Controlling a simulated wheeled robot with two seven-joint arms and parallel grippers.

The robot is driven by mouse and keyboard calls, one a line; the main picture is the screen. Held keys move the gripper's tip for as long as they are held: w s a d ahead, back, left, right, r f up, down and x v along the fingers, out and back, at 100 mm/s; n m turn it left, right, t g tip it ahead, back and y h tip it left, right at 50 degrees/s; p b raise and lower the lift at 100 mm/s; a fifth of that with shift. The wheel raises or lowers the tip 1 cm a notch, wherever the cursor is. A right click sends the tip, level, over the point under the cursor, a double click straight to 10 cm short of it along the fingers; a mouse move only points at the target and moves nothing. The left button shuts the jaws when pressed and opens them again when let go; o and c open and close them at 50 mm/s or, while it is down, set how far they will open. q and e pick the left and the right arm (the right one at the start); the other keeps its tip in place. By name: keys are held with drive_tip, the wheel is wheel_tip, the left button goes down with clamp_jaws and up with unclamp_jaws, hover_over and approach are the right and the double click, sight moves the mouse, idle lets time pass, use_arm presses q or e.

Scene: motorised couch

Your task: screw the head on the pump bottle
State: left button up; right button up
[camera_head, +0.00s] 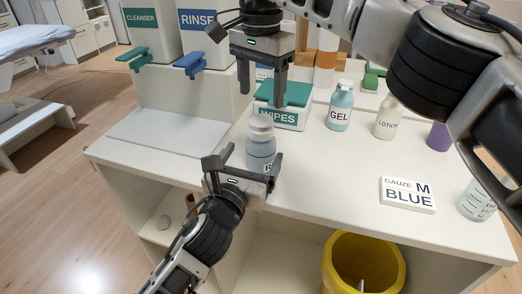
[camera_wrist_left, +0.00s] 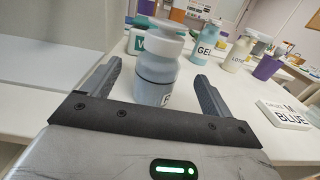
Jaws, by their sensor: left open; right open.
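The pump bottle (camera_head: 261,155), pale blue-grey with a partly hidden label, stands upright on the white counter. A white head (camera_head: 261,128) sits on its top; I cannot tell whether its thread is engaged. My left gripper (camera_head: 253,158) is open, low at the near side of the bottle. In the left wrist view the bottle (camera_wrist_left: 155,80) and its white head (camera_wrist_left: 160,38) stand between the two spread fingers, with gaps visible on both sides. My right gripper (camera_head: 262,93) is open and empty, pointing down above the head, clear of it.
The wipes box (camera_head: 280,118), gel bottle (camera_head: 340,107) and lotion bottle (camera_head: 389,118) stand behind and to the right. A gauze box (camera_head: 407,194) lies at right. A yellow bin (camera_head: 364,262) is below the counter's front edge.

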sight(256, 150)
use_arm(q)
drive_tip(key=shift+x, duration=2.35)
clamp_jaws()
use_arm(e)
drive_tip(key=shift+f, duration=4.05)
